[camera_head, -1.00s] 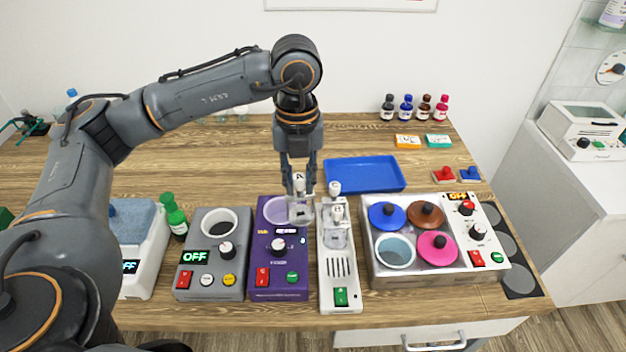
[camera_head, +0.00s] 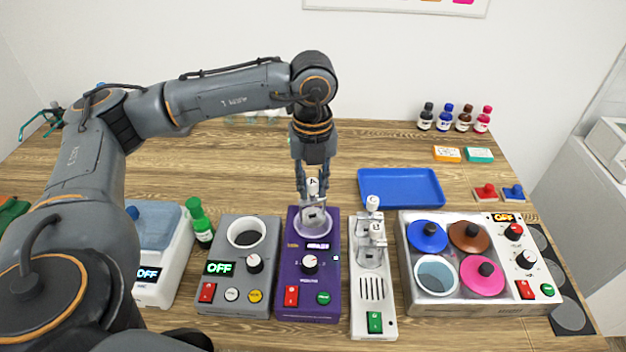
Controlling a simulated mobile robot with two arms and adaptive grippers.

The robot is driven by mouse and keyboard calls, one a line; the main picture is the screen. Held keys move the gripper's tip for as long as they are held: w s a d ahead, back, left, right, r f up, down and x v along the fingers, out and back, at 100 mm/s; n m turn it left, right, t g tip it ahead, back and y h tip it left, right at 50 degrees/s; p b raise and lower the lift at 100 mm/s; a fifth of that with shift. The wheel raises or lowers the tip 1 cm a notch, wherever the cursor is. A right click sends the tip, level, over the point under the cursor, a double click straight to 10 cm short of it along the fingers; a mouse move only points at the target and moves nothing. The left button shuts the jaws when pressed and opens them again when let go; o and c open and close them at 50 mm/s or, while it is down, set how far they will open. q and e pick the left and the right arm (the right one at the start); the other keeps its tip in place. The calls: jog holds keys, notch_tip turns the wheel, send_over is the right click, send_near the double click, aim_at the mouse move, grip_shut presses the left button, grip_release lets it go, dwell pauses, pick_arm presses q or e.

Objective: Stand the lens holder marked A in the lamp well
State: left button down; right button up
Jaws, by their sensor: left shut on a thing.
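My left gripper (camera_head: 313,190) points down and is shut on the lens holder marked A (camera_head: 313,217), a small clear piece with a white top. The holder is upright over the round, pale purple well (camera_head: 298,229) of the purple device (camera_head: 293,267). I cannot tell whether its bottom is in the well or just above it. Two similar clear holders stand close together in the white rack (camera_head: 371,310) to the right; the front one (camera_head: 376,237) partly covers the rear one (camera_head: 373,204). My right gripper is not in view.
A grey device (camera_head: 235,280) with a white-rimmed well stands left of the purple one, beside a green bottle (camera_head: 201,225). A box with several coloured lids (camera_head: 410,288) is at right. A blue tray (camera_head: 400,187) lies behind. Several small bottles (camera_head: 445,118) stand at back right.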

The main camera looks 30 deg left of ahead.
aim_at(313, 200)
pick_arm(q)
notch_tip(313, 200, down, 2)
jog(key=shift+f+b, duration=0.15)
jog(key=shift+b, duration=0.55)
jog(key=shift+d+f+b, duration=0.1)
jog(key=shift+f+b, duration=0.65)
jog(key=shift+f, duration=0.1)
jog(key=shift+f+b, duration=0.8)
jog(key=shift+f, duration=0.2)
jog(key=shift+f+b, duration=0.3)
jog(key=shift+b, duration=0.05)
jog(key=c, duration=1.2)
grip_release()
jog(key=shift+o, duration=0.5)
